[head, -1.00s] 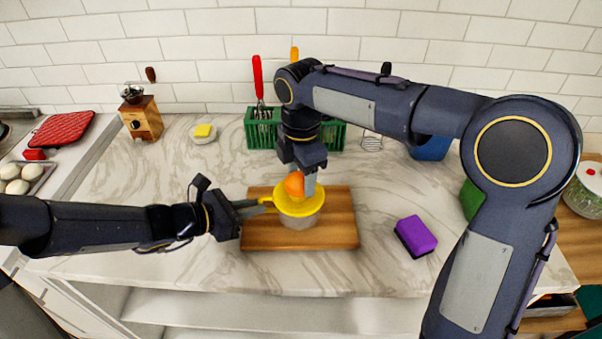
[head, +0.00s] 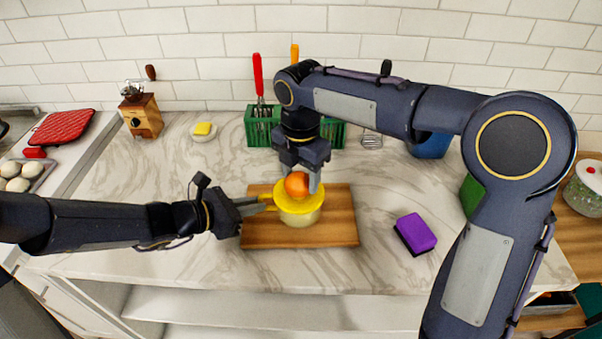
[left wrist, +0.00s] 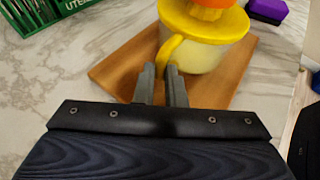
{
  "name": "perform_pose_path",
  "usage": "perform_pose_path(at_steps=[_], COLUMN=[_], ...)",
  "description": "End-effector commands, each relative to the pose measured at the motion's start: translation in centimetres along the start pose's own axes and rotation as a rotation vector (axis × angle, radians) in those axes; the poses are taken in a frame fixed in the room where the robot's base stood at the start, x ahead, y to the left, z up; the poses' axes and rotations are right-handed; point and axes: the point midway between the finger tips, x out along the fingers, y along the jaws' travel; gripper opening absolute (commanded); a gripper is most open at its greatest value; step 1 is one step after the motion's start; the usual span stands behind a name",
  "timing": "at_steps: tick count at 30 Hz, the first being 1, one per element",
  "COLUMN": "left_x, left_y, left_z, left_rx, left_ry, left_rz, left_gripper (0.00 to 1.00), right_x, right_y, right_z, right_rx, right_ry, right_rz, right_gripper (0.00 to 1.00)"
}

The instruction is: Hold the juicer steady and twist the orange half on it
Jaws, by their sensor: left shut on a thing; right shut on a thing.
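The yellow juicer (head: 299,213) stands on a wooden cutting board (head: 340,228); its lower bowl looks pale yellow. It also shows in the left wrist view (left wrist: 205,28). My left gripper (head: 262,203) comes in from the left and is shut on the juicer's yellow handle, which shows between its fingers in the left wrist view (left wrist: 166,72). The orange half (head: 297,185) sits at the top of the juicer. My right gripper (head: 301,182) points down from above and is shut on the orange half, a finger at each side. The juicer's cone is hidden.
A green crate (head: 259,130) with utensils stands behind the board. A purple sponge (head: 415,233) lies to the right. A small dish with a yellow block (head: 203,129) and a wooden grinder (head: 143,116) are at the back left. The counter left of the board's back is clear.

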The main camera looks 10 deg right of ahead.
Motion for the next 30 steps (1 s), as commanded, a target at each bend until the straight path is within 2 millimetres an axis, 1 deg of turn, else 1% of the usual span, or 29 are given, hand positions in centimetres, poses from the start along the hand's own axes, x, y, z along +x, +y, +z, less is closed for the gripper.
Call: perform_pose_path(at_steps=[3, 5, 11, 14, 17, 27, 30], left_x=[0.01, 0.01, 0.01, 0.01, 0.01, 0.01, 0.02], left_y=[0.0, 0.0, 0.0, 0.0, 0.0, 0.0, 0.0], left_z=[0.03, 0.03, 0.04, 0.05, 0.06, 0.08, 0.08], left_rx=[0.001, 0.001, 0.001, 0.001, 0.001, 0.001, 0.001], left_ry=[-0.001, -0.002, -0.002, -0.002, -0.003, -0.003, -0.003], left_rz=[0.0, 0.0, 0.0, 0.0, 0.0, 0.0, 0.0], left_gripper=[0.0, 0.0, 0.0, 0.0, 0.0, 0.0, 0.0], right_x=[0.28, 0.28, 0.32, 0.33, 0.32, 0.39, 0.42], right_y=[-0.03, -0.01, -0.03, -0.06, -0.14, -0.47, -0.55], right_z=[0.05, 0.03, 0.03, 0.03, -0.03, -0.19, -0.19], right_rx=[-0.11, -0.132, -0.132, -0.089, 0.058, 0.694, 0.817], right_ry=[0.002, 0.002, 0.002, 0.001, 0.0, -0.004, -0.004], right_rz=[-0.007, -0.007, -0.008, -0.008, -0.007, -0.006, -0.007], right_gripper=[0.32, 0.32, 0.32, 0.32, 0.32, 0.32, 0.32])
